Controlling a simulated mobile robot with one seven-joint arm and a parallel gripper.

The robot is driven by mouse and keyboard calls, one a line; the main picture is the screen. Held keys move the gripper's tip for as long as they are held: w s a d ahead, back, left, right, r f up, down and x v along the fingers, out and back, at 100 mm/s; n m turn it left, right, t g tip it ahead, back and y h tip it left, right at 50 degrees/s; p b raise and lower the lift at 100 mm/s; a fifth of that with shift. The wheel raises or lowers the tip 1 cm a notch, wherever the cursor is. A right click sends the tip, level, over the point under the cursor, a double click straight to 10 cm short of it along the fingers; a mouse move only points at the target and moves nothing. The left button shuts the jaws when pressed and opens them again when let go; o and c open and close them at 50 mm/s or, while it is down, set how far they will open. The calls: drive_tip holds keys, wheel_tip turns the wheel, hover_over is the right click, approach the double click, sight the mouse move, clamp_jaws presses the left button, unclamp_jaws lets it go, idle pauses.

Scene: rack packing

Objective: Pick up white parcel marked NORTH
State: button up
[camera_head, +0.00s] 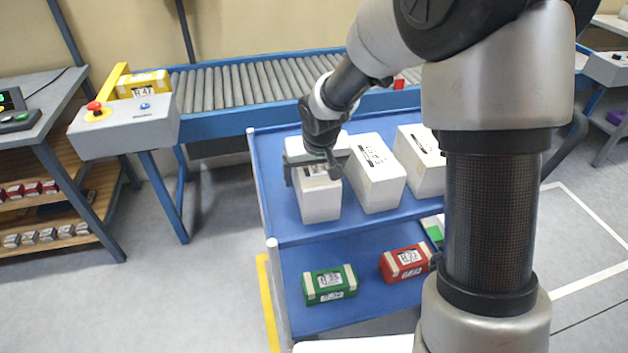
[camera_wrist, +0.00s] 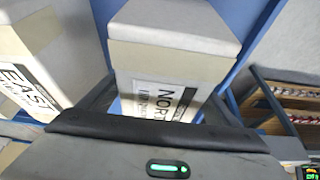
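The white parcel marked NORTH (camera_head: 320,202) stands on the upper blue shelf of the cart, leftmost of the white parcels there. In the wrist view its NORTH label (camera_wrist: 160,98) faces me, partly hidden by my gripper's dark front edge. My gripper (camera_head: 317,172) is over this parcel, with one finger at each side of it. In the wrist view the fingers (camera_wrist: 162,92) lie close along both sides of the parcel. Whether they press on it cannot be made out. The parcel seems to rest on the shelf.
A white parcel marked EAST (camera_wrist: 28,90) stands close beside it; it also shows in the head view (camera_head: 375,178). Another white parcel (camera_head: 420,160) is further right. Green (camera_head: 330,285) and red (camera_head: 405,263) boxes lie on the lower shelf. A roller conveyor (camera_head: 250,85) runs behind.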

drive_tip(key=c, duration=1.3)
